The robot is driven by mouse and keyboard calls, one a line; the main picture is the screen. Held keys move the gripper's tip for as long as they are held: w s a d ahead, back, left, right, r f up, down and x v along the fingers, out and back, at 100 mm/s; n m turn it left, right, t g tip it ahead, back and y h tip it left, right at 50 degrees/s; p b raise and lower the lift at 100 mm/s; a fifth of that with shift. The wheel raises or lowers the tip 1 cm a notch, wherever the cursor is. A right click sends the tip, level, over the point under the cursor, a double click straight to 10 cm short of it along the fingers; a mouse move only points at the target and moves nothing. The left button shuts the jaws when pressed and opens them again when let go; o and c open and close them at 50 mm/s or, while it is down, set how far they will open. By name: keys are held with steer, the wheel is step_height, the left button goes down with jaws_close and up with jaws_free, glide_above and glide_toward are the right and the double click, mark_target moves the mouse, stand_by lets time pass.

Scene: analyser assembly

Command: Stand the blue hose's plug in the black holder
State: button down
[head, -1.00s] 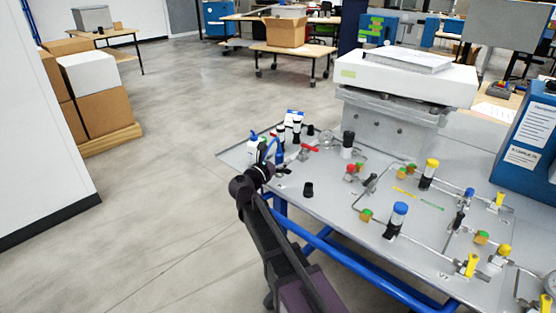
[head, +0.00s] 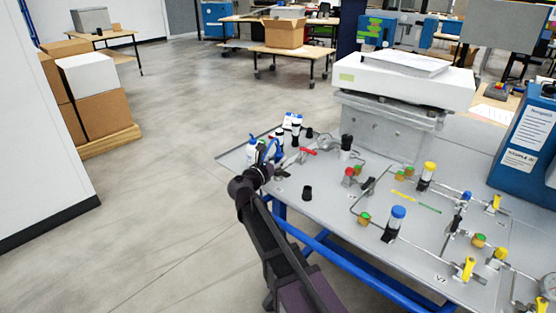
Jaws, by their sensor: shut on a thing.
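My gripper (head: 263,167) is at the left end of the grey table, low over its front edge. It is shut on the blue hose's plug, which is mostly hidden by the gripper and arm. A bit of the blue hose (head: 269,149) shows just above the gripper, beside the bottles. A small black cup-like piece (head: 307,193), which looks like the black holder, stands upright on the table to the right of my gripper, apart from it. Its opening is too small to make out.
A white bottle with a blue cap (head: 253,147) and several black-and-white vials stand close behind my gripper. A red-handled valve (head: 307,151) lies to the right. Pipework with a blue-capped post (head: 396,222) fills the table's right. Bare table surrounds the black piece.

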mark_target(278, 150)
steer(key=shift+r+p, duration=1.55)
steer(key=shift+r, duration=0.1)
steer(key=shift+s+r, duration=0.1)
steer(key=shift+s+d+r+p, duration=0.5)
steer(key=shift+s+d+p, duration=0.05)
steer(key=shift+s+d, duration=0.1)
steer(key=shift+s+d+r+p, duration=0.45)
steer(key=shift+s+d+p, duration=0.05)
steer(key=shift+s+d, duration=0.1)
steer(key=shift+s+d+f+b, duration=0.5)
steer(key=shift+s+d, duration=0.6)
steer(key=shift+s, duration=0.15)
steer(key=shift+s+d+f+b, duration=0.5)
steer(key=shift+s+d, duration=0.65)
steer(key=shift+s, duration=0.15)
steer(key=shift+s+d+f+b, duration=0.5)
steer(key=shift+s+d, duration=0.6)
steer(key=shift+s, duration=0.15)
steer(key=shift+w+d+f+b, duration=0.2)
steer(key=shift+w+f+b, duration=0.2)
steer(key=shift+f+b, duration=0.35)
